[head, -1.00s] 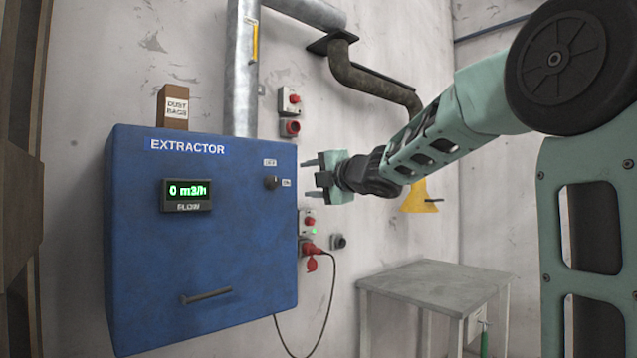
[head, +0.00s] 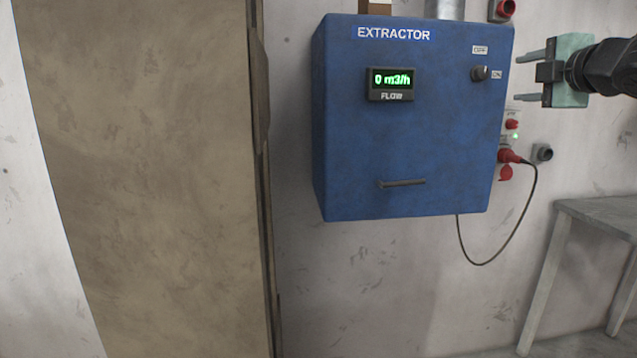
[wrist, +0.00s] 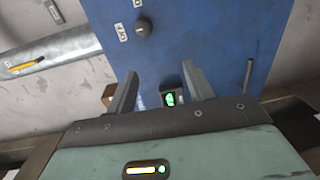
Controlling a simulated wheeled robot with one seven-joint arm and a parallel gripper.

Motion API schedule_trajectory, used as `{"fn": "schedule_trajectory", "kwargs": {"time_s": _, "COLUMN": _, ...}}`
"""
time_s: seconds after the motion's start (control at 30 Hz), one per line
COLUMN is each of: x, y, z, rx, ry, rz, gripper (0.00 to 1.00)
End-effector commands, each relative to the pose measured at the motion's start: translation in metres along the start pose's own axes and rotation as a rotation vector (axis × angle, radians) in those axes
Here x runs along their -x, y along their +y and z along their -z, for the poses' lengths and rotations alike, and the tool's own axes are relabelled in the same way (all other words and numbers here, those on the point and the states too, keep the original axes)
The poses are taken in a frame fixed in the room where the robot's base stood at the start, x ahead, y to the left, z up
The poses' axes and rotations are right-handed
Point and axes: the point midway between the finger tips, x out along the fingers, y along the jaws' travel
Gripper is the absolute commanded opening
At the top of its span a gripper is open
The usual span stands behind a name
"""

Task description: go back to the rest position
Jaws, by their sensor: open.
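My gripper (head: 532,78) is at the upper right of the head view, just right of the blue extractor box (head: 420,150). Its two fingers point left toward the box, apart and with nothing between them. In the wrist view my gripper (wrist: 160,95) shows both fingers spread in front of the blue extractor face (wrist: 200,40). The extractor's dark knob (head: 479,73) sits between the OFF and ON labels; it also shows in the wrist view (wrist: 143,27). The display (head: 391,83) reads 0 m3/h.
A red plug (head: 510,156) with a hanging black cable is on the wall right of the box. A grey table (head: 600,215) stands at the right. A brown panel (head: 150,150) fills the left.

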Motion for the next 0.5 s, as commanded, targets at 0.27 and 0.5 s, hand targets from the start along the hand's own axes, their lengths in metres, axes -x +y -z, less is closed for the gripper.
{"fn": "schedule_trajectory", "kwargs": {"time_s": 0.27, "x": 0.009, "y": -0.114, "z": 0.151, "rx": -0.530, "ry": -0.039, "rz": 0.408, "gripper": 0.52}}
{"fn": "schedule_trajectory", "kwargs": {"time_s": 0.5, "x": 0.102, "y": -0.219, "z": 0.255, "rx": -0.780, "ry": -0.205, "rz": 0.853, "gripper": 0.52}}
